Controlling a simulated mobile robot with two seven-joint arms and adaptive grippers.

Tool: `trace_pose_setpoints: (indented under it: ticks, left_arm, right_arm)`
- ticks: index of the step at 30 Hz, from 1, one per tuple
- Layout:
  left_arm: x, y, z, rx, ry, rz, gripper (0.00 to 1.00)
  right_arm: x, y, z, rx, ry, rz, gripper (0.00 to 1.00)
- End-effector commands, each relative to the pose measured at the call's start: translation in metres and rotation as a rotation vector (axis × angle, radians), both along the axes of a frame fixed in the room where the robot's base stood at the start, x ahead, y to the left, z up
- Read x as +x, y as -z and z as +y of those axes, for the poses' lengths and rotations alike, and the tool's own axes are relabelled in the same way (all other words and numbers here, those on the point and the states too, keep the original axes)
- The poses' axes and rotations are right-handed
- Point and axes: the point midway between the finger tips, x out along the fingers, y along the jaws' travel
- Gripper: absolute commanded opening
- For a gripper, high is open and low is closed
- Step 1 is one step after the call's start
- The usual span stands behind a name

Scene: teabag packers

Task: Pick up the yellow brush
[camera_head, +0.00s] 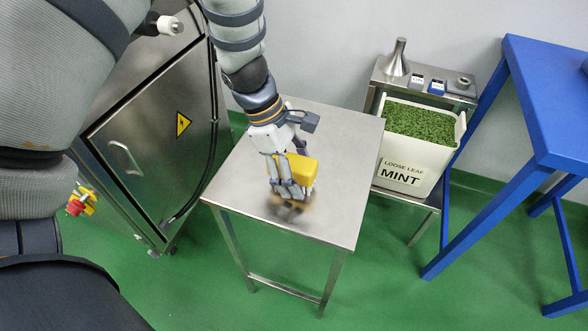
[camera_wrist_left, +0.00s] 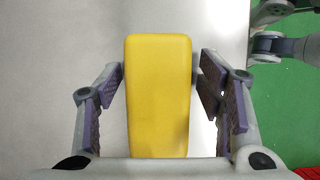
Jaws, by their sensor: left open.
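The yellow brush (camera_head: 302,172) is on the small steel table (camera_head: 339,138), with tan bristles low at its front in the head view. My left gripper (camera_head: 290,192) is over the table at the brush, its fingers beside the yellow body. In the left wrist view the yellow brush (camera_wrist_left: 158,95) lies lengthwise between the two open fingers (camera_wrist_left: 160,100). The bristles are hidden in the wrist view.
A steel cabinet (camera_head: 150,130) with a warning sign stands left of the table. A white bin of mint (camera_head: 409,170) stands on a stand to the right, with a funnel (camera_head: 397,60) behind. A blue table frame (camera_head: 500,190) is further right. The table around the brush is clear.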

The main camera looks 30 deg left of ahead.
Motion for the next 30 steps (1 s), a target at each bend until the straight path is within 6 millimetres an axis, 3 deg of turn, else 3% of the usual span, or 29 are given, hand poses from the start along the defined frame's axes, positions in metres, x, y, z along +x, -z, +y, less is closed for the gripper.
trace_pose_setpoints:
  ticks: [8, 15, 16, 25, 30]
  left_arm:
    - [0.001, 0.006, -0.003, 0.001, 0.001, -0.003, 0.62]
    - [0.001, 0.006, -0.003, 0.001, 0.001, -0.003, 0.1]
    - [0.001, 0.006, -0.003, 0.001, 0.001, -0.003, 0.07]
    - [0.001, 0.003, -0.003, 0.001, 0.001, -0.003, 0.07]
    - [0.002, -0.025, -0.003, 0.003, 0.003, -0.011, 0.07]
  right_arm:
    - [-0.001, 0.001, 0.0, 0.0, 0.0, 0.003, 0.42]
    - [-0.001, 0.001, 0.0, 0.0, 0.0, 0.003, 0.42]
    - [-0.001, 0.001, 0.0, 0.0, 0.0, 0.003, 0.42]
    - [0.0, 0.0, 0.0, 0.0, 0.0, 0.0, 0.42]
    - [0.006, -0.006, 0.0, 0.0, 0.0, -0.021, 0.42]
